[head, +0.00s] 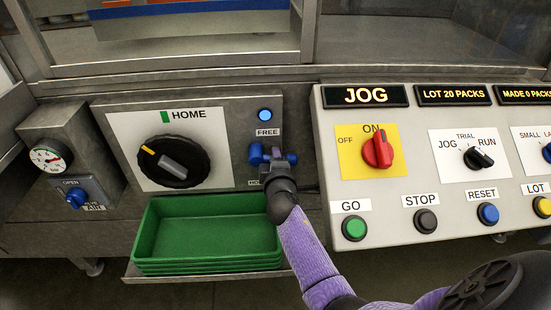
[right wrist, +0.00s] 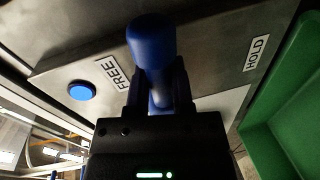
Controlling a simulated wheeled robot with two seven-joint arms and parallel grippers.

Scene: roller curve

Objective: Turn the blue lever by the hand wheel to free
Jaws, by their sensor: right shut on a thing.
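The blue lever (head: 256,153) is on the grey panel to the right of the black hand wheel (head: 174,163). A FREE label (head: 268,132) is above it and a HOLD label (head: 254,183), partly covered by my gripper, is below it. My right gripper (head: 277,160) is shut on the lever. In the right wrist view the lever's rounded blue end (right wrist: 151,40) stands out between the fingers (right wrist: 156,85), with FREE to its left and HOLD farther to its right. The lever's exact angle is hard to tell. My left gripper is not in view.
A round blue lamp (head: 265,114) above FREE looks lit. Green trays (head: 208,265) are stacked below the panel. The control box (head: 400,110) with a red switch and push buttons stands close on the right. A gauge and a blue air valve are on the left.

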